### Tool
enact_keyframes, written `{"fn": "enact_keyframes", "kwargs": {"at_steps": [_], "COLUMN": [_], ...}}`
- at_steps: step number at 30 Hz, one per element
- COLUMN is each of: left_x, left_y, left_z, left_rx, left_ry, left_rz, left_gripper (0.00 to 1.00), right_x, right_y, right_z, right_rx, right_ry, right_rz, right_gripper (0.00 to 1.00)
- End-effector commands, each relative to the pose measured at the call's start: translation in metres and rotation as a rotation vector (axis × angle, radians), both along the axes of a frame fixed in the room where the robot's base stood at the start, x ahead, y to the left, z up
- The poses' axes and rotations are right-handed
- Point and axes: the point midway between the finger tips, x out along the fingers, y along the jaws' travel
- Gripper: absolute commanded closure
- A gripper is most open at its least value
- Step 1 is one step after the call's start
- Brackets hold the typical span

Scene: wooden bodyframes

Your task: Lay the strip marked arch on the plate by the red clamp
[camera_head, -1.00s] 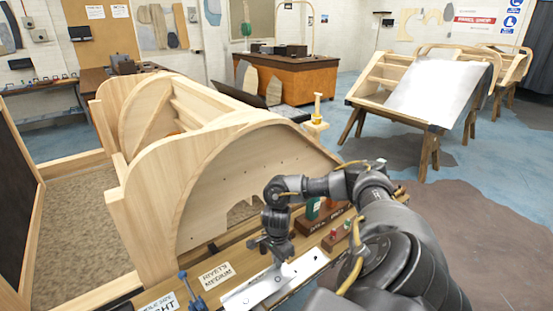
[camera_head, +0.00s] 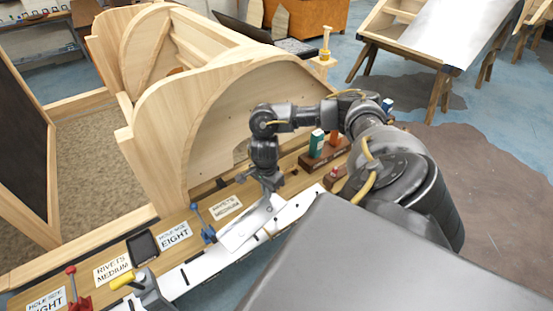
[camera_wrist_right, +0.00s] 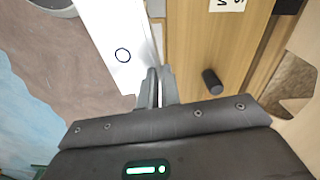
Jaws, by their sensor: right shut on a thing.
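My right gripper (camera_head: 268,194) is shut on a pale metal strip (camera_head: 243,228) at the front of the bench. In the right wrist view the closed fingertips (camera_wrist_right: 160,85) meet the edge of the strip (camera_wrist_right: 112,40), which bears a dark ring mark; I see no arch mark. A long white plate (camera_head: 197,270) with dark slots runs along the bench's front edge, partly hidden under the held strip. Whether they touch is unclear. The red clamp (camera_head: 74,285) stands at the lower left, far from my right gripper.
A blue clamp (camera_head: 203,224) stands just left of the held strip. Paper labels (camera_head: 175,236) line the bench. A wooden arched frame (camera_head: 225,125) rises behind.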

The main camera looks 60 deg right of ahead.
Motion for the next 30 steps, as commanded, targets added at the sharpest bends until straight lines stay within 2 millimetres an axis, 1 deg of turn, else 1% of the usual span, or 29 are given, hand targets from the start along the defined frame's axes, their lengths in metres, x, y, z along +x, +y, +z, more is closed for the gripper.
{"fn": "enact_keyframes", "kwargs": {"at_steps": [1,2,5,6,8,9,11,12,15,18,21,25,30], "left_x": [0.000,0.000,0.000,0.000,0.000,0.000,0.000,0.000,0.000,0.000,0.000,0.000,0.000], "left_y": [0.000,0.000,0.000,0.000,0.001,0.001,0.001,0.000,0.000,0.000,0.000,0.000,0.000], "left_z": [-0.001,-0.001,-0.002,-0.003,-0.003,-0.004,-0.005,-0.006,-0.008,-0.009,-0.011,-0.011,-0.011], "left_rx": [0.000,0.000,0.000,0.000,0.001,0.001,0.001,0.000,0.000,0.000,0.000,0.000,0.000], "left_ry": [0.000,0.000,0.001,0.001,0.000,0.000,0.001,0.001,0.000,0.000,0.000,0.000,0.000], "left_rz": [0.000,0.000,0.000,0.000,0.000,0.000,0.000,0.000,0.000,0.000,0.000,0.000,0.000], "left_gripper": [0.64,0.64,0.64,0.64,0.64,0.64,0.64,0.64,0.64,0.64,0.64,0.64,0.64], "right_x": [0.012,0.015,0.026,0.030,0.035,0.037,0.037,0.035,0.026,0.013,0.000,-0.008,-0.013], "right_y": [0.024,0.031,0.070,0.088,0.116,0.136,0.167,0.184,0.219,0.240,0.247,0.246,0.244], "right_z": [0.007,0.010,0.023,0.030,0.041,0.051,0.067,0.078,0.103,0.126,0.145,0.156,0.163], "right_rx": [0.006,0.002,0.001,0.000,-0.002,-0.004,-0.006,-0.007,-0.008,-0.007,-0.006,-0.006,-0.002], "right_ry": [-0.011,-0.012,-0.014,-0.013,-0.013,-0.012,-0.012,-0.010,-0.006,-0.005,-0.004,-0.003,-0.003], "right_rz": [0.075,0.107,0.251,0.323,0.446,0.538,0.698,0.805,1.068,1.317,1.527,1.655,1.731], "right_gripper": [1.00,1.00,1.00,1.00,1.00,1.00,1.00,1.00,1.00,1.00,1.00,1.00,1.00]}}
